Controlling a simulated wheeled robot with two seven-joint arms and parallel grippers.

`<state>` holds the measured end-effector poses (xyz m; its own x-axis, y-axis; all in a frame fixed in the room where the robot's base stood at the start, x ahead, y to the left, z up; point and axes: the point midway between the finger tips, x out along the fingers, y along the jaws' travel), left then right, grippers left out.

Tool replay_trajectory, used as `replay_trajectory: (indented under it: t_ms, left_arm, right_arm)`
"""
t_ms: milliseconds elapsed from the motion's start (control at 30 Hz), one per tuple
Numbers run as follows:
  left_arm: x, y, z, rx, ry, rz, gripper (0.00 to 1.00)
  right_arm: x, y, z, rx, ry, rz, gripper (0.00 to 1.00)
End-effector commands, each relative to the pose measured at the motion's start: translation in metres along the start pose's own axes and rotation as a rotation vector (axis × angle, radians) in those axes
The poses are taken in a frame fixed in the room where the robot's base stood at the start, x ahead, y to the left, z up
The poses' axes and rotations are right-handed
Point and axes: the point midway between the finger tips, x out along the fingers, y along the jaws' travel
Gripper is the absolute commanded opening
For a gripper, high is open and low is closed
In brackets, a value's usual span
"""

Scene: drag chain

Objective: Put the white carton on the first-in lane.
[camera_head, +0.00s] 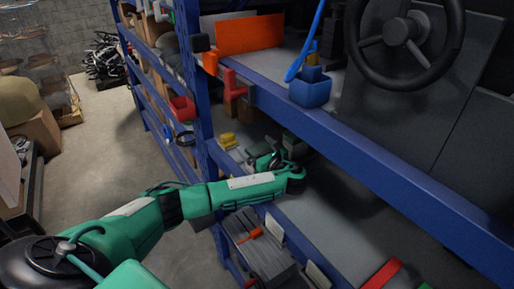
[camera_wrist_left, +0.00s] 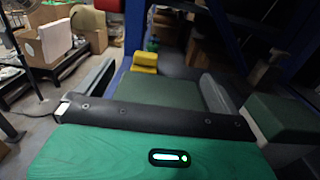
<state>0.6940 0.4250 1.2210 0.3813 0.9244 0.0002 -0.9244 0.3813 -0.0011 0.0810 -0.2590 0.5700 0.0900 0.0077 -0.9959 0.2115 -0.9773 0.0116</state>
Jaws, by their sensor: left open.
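In the left wrist view the two fingers of this gripper (camera_wrist_left: 155,90) stand wide apart. A flat dark green surface shows between them, and I cannot tell whether it is a box top or part of the shelf. A yellow piece (camera_wrist_left: 145,62) lies just beyond it; it also shows in the head view (camera_head: 228,140). I cannot tell which lane is the first-in lane. My right gripper is not in view.
A blue rack beam (camera_head: 375,160) runs above and right of the gripper. Blue (camera_head: 310,88) and red (camera_head: 182,108) bins sit on the rack. A dark green block (camera_wrist_left: 280,115) is close right of the fingers. A steering wheel (camera_head: 404,30) stands upper right. Floor is open at left.

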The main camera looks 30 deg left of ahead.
Motion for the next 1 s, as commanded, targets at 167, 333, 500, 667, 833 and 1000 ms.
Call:
replay_trajectory:
  t_ms: [167,333,500,667,833,1000]
  left_arm:
    - [-0.024,-0.001,-0.006,-0.003,0.001,-0.003,0.99]
    - [-0.062,-0.001,-0.007,-0.004,0.002,-0.006,0.99]
    - [-0.098,-0.001,-0.006,-0.004,0.004,-0.005,0.99]
    - [-0.114,-0.001,-0.002,-0.002,0.003,-0.003,0.99]
    - [-0.120,0.000,0.000,-0.002,0.001,-0.001,0.99]
    - [-0.120,0.000,0.000,-0.001,0.001,-0.001,0.99]
  right_arm:
    - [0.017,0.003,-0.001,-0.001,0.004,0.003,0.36]
    - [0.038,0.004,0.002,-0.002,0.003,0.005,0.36]
    - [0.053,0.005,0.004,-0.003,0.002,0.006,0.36]
    - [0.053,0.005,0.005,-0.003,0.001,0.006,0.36]
    - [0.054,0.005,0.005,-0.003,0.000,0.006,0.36]
    - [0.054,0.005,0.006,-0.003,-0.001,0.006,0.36]
